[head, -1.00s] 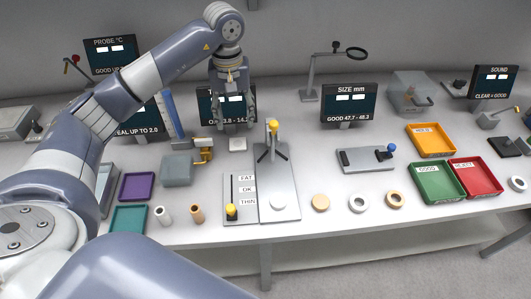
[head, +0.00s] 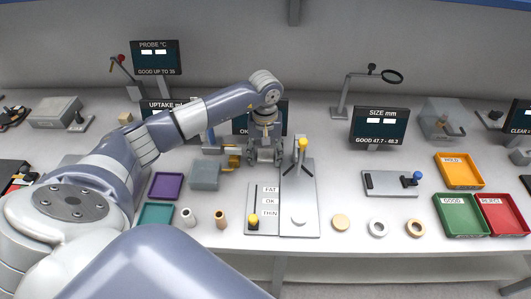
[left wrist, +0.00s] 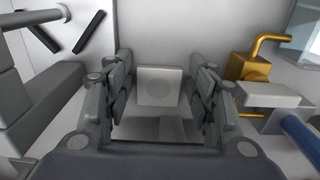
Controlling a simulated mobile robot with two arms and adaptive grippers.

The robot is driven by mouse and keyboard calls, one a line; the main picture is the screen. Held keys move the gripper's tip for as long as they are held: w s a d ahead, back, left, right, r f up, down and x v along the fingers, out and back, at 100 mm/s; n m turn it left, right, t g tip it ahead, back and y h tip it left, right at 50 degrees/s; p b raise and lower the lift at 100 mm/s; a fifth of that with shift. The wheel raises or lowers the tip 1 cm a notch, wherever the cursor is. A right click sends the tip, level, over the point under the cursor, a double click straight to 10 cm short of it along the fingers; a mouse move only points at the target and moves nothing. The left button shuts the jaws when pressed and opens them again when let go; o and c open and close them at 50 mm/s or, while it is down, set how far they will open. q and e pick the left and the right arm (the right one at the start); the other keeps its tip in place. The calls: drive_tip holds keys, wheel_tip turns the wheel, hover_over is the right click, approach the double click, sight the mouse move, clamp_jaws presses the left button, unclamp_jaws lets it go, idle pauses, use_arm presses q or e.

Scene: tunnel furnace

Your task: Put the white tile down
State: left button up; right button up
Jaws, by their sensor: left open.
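A white round piece (head: 298,219), which looks like the white tile, lies on the lower end of the grey gauge plate (head: 282,226). My left gripper (head: 264,158) is apart from it, further back between the gauge plate and a yellow fitting. In the left wrist view the open fingers of my left gripper (left wrist: 157,92) stand on either side of a pale square block (left wrist: 145,75) with a faint round mark on top. I cannot tell whether that mark is a separate piece. Gaps show between block and fingers. My right gripper is not in view.
A tan disc (head: 341,222), a white ring (head: 378,228) and a tan ring (head: 415,229) lie right of the gauge plate. Its upright post with a yellow knob (head: 303,143) stands close to my left gripper. Green (head: 440,222), red and orange trays are at right.

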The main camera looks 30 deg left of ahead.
use_arm(q)
drive_tip(key=c, duration=0.9)
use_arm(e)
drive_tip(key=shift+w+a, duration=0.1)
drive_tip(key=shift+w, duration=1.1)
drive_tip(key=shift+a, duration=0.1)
